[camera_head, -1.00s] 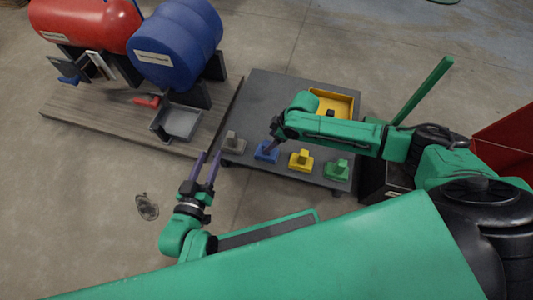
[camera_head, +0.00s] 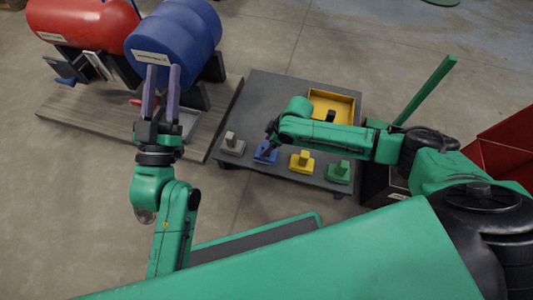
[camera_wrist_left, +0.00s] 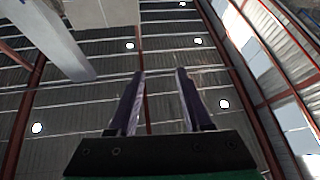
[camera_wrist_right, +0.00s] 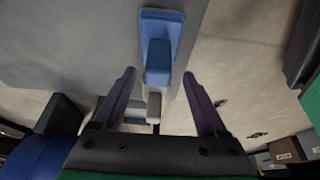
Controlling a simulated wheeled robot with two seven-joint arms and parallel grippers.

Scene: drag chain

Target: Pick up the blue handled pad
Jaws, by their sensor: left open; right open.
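The blue handled pad (camera_head: 265,154) stands on the dark grey cart (camera_head: 262,95), between a grey pad and a yellow pad. In the right wrist view the blue pad (camera_wrist_right: 160,40) shows its flat base and raised handle. My right gripper (camera_wrist_right: 162,80) is open, with its fingers apart on either side of the handle's near end; I cannot tell whether they touch it. In the head view my right arm partly covers the blue pad. My left gripper (camera_head: 162,72) is open and empty, raised in front of the blue drum; it also shows in the left wrist view (camera_wrist_left: 160,75).
On the cart are a grey pad (camera_head: 232,144), a yellow pad (camera_head: 301,161), a green pad (camera_head: 339,172) and a yellow tray (camera_head: 347,104). A wooden platform (camera_head: 85,110) at left bears a red drum (camera_head: 80,20) and a blue drum (camera_head: 173,42).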

